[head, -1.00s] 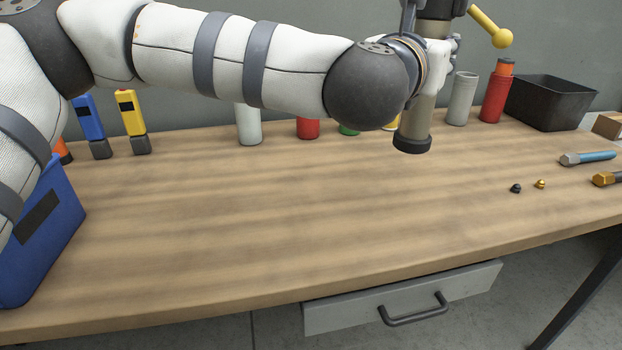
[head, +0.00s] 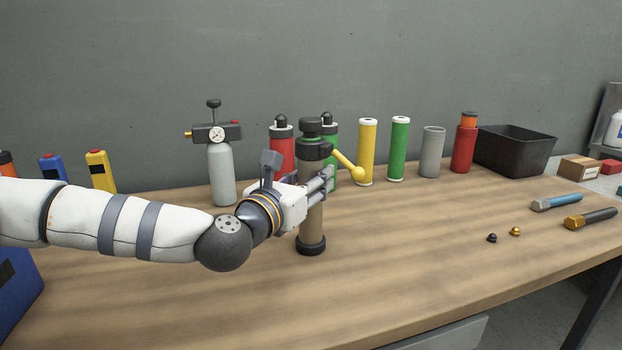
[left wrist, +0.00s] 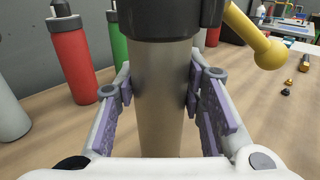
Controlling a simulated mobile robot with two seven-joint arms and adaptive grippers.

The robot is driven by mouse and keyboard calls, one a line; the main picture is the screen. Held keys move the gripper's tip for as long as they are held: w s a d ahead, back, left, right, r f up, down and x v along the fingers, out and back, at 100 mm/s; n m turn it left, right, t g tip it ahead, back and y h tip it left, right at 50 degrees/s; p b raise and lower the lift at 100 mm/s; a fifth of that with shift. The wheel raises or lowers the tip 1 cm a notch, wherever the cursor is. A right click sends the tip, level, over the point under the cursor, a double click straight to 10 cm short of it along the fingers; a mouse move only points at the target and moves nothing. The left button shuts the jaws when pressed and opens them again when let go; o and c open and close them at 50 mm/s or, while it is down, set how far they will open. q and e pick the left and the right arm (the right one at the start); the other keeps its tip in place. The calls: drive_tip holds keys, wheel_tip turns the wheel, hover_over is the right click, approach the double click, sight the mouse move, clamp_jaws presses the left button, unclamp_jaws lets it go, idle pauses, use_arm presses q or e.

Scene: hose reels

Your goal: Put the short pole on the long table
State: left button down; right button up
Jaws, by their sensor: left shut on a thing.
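The short pole (head: 311,226) is a tan-brown cylinder with a dark cap, a dark foot and a yellow ball-ended lever (head: 348,166). My left gripper (head: 322,182) is shut around its upper body and holds it upright. In the left wrist view the pole (left wrist: 158,105) stands between the two finger pads. The long table (head: 400,260) is a wood-topped workbench under it. The pole's foot shows against the tabletop; whether it touches is hard to tell. My right gripper is not in view.
Along the back stand a grey bottle with gauge (head: 221,175), a red bottle (head: 281,150), several coloured tubes and a black bin (head: 515,150). Two chisel-like tools (head: 556,202) and small knobs (head: 515,231) lie at right. The front middle is clear.

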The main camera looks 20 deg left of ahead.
use_arm(q)
drive_tip(key=shift+r, duration=0.15)
drive_tip(key=c, duration=1.5)
unclamp_jaws()
drive_tip(key=shift+f, duration=0.35)
drive_tip(key=o, duration=0.4)
drive_tip(key=shift+r, duration=0.1)
drive_tip(key=shift+o, duration=0.2)
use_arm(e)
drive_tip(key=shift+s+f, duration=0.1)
use_arm(q)
drive_tip(key=shift+r, duration=0.25)
drive_tip(key=s+a, duration=0.2)
drive_tip(key=s, duration=1)
drive_tip(key=shift+a+p, duration=0.15)
drive_tip(key=shift+p, duration=0.15)
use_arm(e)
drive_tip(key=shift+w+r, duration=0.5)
